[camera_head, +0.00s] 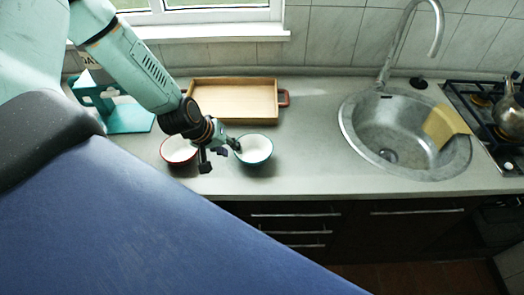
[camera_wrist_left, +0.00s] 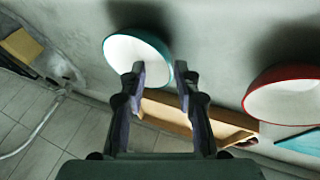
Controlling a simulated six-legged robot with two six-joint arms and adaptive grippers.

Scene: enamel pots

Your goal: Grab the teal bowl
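The teal bowl (camera_head: 254,149), white inside with a teal rim, stands upright on the grey counter in the head view. It also shows in the left wrist view (camera_wrist_left: 132,50), at the upper left. My left gripper (camera_head: 220,155) is just left of the teal bowl, between it and the red bowl. In the left wrist view the fingers of my left gripper (camera_wrist_left: 160,70) are spread and hold nothing; the left finger overlaps the bowl's edge in the picture. I cannot tell whether it touches the bowl. My right gripper is out of view.
A red bowl (camera_head: 177,149) stands left of my left gripper, partly hidden by it. A wooden tray (camera_head: 235,83) lies behind the bowls. A teal stand (camera_head: 127,118) is at the left. The sink (camera_head: 352,130) is at the right; the counter before it is clear.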

